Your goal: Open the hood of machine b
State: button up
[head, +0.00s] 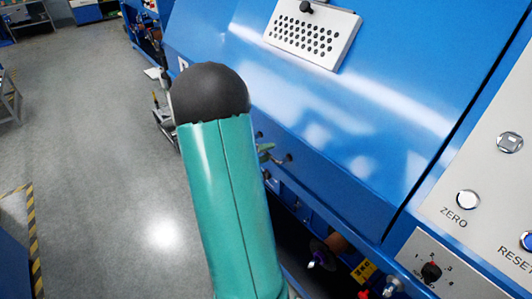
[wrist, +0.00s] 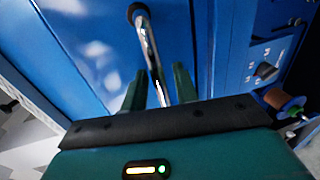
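The hood (head: 330,120) is a large glossy blue panel on the machine, and it looks closed. A silvery bar handle (wrist: 151,50) with dark ends is fixed to a blue panel in the wrist view. My gripper (wrist: 160,82) has its two green fingers apart, one on each side of the bar. I see a gap beside the bar, so it does not look clamped. In the head view my teal arm hides most of the gripper; a little green finger (head: 265,149) shows beside the handle (head: 282,159).
A perforated white plate (head: 312,32) is on the upper hood. A control panel with a ZERO button (head: 467,200) and a dial (head: 431,271) is at the right. Spools (head: 335,243) sit below the hood. Grey floor (head: 90,130) is open at the left.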

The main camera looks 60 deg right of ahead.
grip_shut()
